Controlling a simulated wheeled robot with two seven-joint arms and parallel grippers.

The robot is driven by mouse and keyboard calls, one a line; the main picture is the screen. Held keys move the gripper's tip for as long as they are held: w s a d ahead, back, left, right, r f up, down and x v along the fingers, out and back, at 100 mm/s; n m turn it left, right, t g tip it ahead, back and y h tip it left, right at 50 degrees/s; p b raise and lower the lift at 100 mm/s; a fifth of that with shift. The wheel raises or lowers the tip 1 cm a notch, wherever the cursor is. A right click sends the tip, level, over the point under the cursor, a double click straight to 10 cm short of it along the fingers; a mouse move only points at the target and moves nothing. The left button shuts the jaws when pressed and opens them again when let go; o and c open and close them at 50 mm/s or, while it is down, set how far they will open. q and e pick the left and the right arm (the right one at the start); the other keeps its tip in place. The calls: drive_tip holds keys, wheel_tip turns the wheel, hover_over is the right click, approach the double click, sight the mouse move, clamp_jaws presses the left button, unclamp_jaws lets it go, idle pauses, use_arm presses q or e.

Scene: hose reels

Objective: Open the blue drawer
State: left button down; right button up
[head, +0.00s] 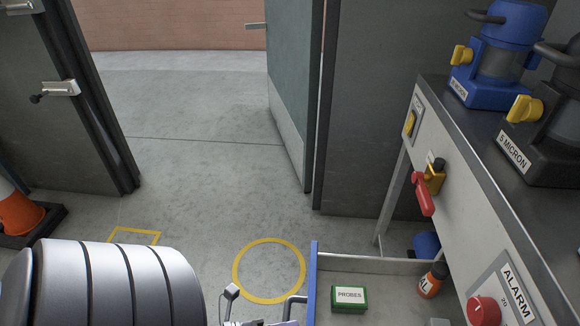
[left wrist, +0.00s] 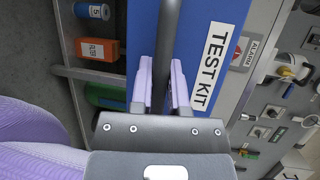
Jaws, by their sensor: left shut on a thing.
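The blue drawer shows edge-on in the head view, with its blue front (head: 312,285) at the bottom centre. It stands pulled out, and its inside is visible to the right of the front. In the left wrist view the blue front (left wrist: 228,20) carries a white TEST KIT label. A dark bar handle (left wrist: 168,30) runs between the lilac fingers of my left gripper (left wrist: 162,78), which is shut on it. In the head view only a part of this gripper (head: 262,323) shows at the bottom edge. My right gripper is not in view.
A green PROBES box (head: 349,297) and an orange bottle (head: 432,281) are in the drawer. A bench (head: 445,190) with a red lever (head: 423,195) and a red alarm knob (head: 484,310) stands at the right. The floor ahead is clear; a cone (head: 20,215) stands left.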

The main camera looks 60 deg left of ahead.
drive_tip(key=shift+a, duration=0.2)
use_arm(q)
drive_tip(key=c, duration=0.6)
unclamp_jaws()
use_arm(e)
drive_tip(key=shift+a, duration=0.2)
use_arm(q)
drive_tip(key=shift+s+a+r, duration=0.1)
drive_tip(key=shift+s, duration=0.2)
drive_tip(key=p+v, duration=0.2)
drive_tip(key=v, duration=0.7)
drive_tip(key=shift+s, duration=0.2)
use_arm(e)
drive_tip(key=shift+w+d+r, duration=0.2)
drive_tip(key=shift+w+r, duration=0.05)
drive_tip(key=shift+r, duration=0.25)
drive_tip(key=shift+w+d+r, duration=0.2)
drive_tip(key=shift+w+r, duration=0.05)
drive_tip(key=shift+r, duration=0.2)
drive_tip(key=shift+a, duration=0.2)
